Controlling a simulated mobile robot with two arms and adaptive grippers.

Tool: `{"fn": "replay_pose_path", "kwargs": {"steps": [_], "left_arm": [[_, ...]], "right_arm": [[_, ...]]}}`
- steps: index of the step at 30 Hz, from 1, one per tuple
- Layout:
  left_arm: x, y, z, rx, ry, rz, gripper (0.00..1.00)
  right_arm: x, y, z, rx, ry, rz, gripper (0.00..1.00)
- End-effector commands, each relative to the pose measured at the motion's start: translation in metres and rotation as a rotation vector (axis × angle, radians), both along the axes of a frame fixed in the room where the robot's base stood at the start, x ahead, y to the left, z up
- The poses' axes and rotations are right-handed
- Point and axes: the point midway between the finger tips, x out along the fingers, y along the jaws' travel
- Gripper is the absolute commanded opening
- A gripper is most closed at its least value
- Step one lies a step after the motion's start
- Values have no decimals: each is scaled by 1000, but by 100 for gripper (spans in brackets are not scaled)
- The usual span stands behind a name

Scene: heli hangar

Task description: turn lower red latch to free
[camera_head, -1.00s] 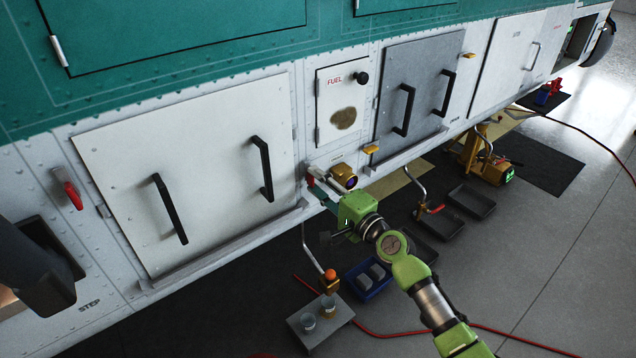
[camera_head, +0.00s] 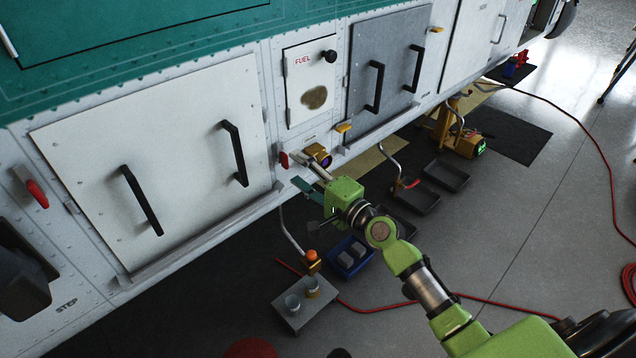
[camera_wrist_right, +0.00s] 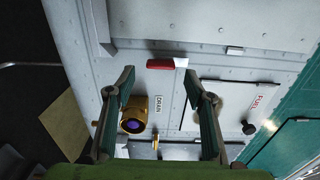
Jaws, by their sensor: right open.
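A small red latch (camera_head: 283,159) sits on the white fuselage skin by the lower right corner of the large white door. It also shows in the right wrist view (camera_wrist_right: 167,63), a red handle with a pale end, lying across the picture. My right gripper (camera_head: 296,168) is open and close in front of this latch. In the right wrist view the open fingertips (camera_wrist_right: 160,70) frame the latch with nothing gripped; whether they touch it I cannot tell. Another red latch (camera_head: 37,192) is at the door's left side. My left gripper is not in view.
A brass drain fitting (camera_head: 319,154) sticks out beside the latch; it shows between my fingers in the wrist view (camera_wrist_right: 134,115). The large white door (camera_head: 160,160) has two black handles. Below stand a grey stand (camera_head: 291,318) with cups and a blue bin (camera_head: 362,262).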

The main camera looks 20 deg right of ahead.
Motion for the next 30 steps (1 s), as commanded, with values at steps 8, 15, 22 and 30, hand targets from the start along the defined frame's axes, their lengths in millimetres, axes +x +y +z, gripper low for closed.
{"fn": "replay_pose_path", "kwargs": {"steps": [8, 15, 22, 30], "left_arm": [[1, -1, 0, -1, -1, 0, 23], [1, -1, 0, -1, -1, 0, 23], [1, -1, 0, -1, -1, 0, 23], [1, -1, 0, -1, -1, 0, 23]], "right_arm": [[-57, -21, -2, -4, 4, 0, 49], [-80, -30, -1, -2, 2, 0, 49], [-83, -30, 0, 1, 0, -1, 49], [-82, -30, 0, 1, 1, -1, 49]]}}
